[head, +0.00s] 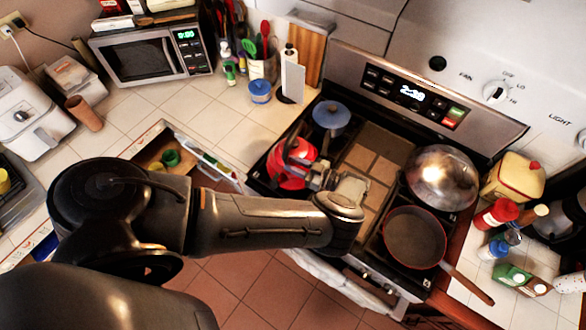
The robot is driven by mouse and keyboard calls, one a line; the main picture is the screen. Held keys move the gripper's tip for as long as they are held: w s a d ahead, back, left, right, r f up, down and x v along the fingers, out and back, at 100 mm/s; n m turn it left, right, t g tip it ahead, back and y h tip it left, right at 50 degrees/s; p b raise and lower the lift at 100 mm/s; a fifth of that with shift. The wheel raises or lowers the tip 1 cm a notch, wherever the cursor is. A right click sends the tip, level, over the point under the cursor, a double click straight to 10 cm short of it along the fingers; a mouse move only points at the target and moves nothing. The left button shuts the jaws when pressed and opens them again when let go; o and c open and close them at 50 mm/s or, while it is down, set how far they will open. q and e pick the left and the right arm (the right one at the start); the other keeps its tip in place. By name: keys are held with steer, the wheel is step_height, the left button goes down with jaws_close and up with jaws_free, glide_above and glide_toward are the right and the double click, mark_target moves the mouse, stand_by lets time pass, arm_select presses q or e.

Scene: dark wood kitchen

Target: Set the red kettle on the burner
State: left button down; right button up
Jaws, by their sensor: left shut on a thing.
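The red kettle (287,171) is at the front left of the stove, over the burner area there. I cannot tell whether its base rests on the stove or is slightly above it. My left gripper (312,174) reaches in from the left across the stove front and is shut on the kettle at its right side, around the handle area. The gripper hides part of the kettle, and the burner under it is hidden. My right gripper is not in view.
A blue pot (330,117) stands on the back left of the stove. A domed metal lid (442,178) and a red-rimmed pan (414,237) occupy the right side. A tiled strip (372,163) lies between. An open drawer (170,155) is left of the stove.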

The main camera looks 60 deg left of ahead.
arm_select(q)
steer(key=shift+w+a+f, duration=0.1)
steer(key=shift+w, duration=0.1)
steer(key=shift+s+d+f, duration=0.1)
steer(key=shift+s+d, duration=0.1)
steer(key=shift+s, duration=0.15)
steer(key=shift+w+a+f, duration=0.1)
steer(key=shift+w, duration=0.05)
steer(key=c, duration=1.3)
jaws_free()
steer(key=shift+f+b, duration=0.25)
steer(key=shift+b, duration=0.05)
steer(key=shift+c, duration=0.2)
steer(key=o, duration=0.5)
steer(key=shift+r, duration=0.1)
steer(key=shift+c, duration=0.2)
steer(key=shift+r, duration=0.1)
steer(key=shift+r+p, duration=0.15)
steer(key=shift+p, duration=0.25)
steer(key=b+v, duration=0.7)
steer(key=v, duration=0.5)
